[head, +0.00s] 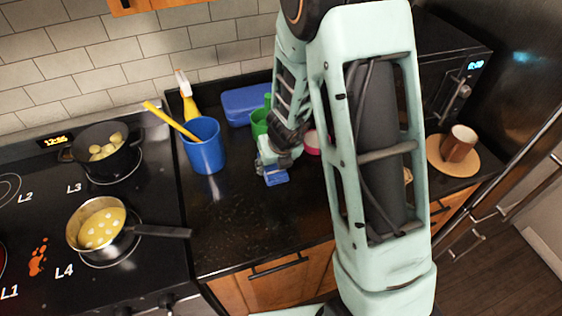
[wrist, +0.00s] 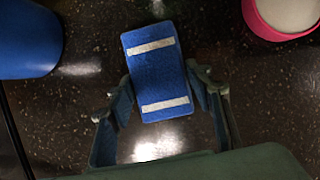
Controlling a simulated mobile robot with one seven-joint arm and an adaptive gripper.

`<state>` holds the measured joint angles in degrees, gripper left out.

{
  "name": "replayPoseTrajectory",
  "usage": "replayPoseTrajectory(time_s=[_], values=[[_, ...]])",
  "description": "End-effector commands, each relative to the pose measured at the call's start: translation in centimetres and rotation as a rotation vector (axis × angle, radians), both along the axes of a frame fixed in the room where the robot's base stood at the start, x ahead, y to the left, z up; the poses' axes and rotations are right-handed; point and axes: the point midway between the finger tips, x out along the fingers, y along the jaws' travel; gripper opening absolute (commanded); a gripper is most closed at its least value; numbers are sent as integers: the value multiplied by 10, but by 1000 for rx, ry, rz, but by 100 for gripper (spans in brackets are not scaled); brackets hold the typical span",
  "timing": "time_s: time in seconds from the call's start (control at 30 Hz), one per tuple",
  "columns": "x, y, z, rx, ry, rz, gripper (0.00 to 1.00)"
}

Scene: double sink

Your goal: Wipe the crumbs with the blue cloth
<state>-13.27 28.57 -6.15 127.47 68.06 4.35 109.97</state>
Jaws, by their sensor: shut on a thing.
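The blue cloth (wrist: 155,78) is a folded block with two pale stripes, held between the fingers of my gripper (wrist: 160,92) in the wrist view. In the head view the cloth (head: 276,177) shows below my gripper (head: 270,163), low over the dark counter right of the blue cup. I cannot tell whether the cloth touches the counter. I cannot make out crumbs for certain on the speckled counter; my arm hides part of it.
A blue cup (head: 204,148) with a yellow utensil stands left of my gripper. A green item (head: 259,122), a blue box (head: 245,104) and a pink-rimmed container (head: 312,143) are close by. A pan (head: 97,223) points its handle at the counter. The front counter (head: 240,225) looks clear.

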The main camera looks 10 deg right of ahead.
Motion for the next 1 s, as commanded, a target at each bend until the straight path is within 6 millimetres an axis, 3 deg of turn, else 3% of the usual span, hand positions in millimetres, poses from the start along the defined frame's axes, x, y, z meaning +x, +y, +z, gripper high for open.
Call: replayPoseTrajectory(time_s=[0.63, 1.0], values=[[-9, 41, -1, 0, 2, 2, 28], [-5, 28, -1, 0, -1, -2, 28]])
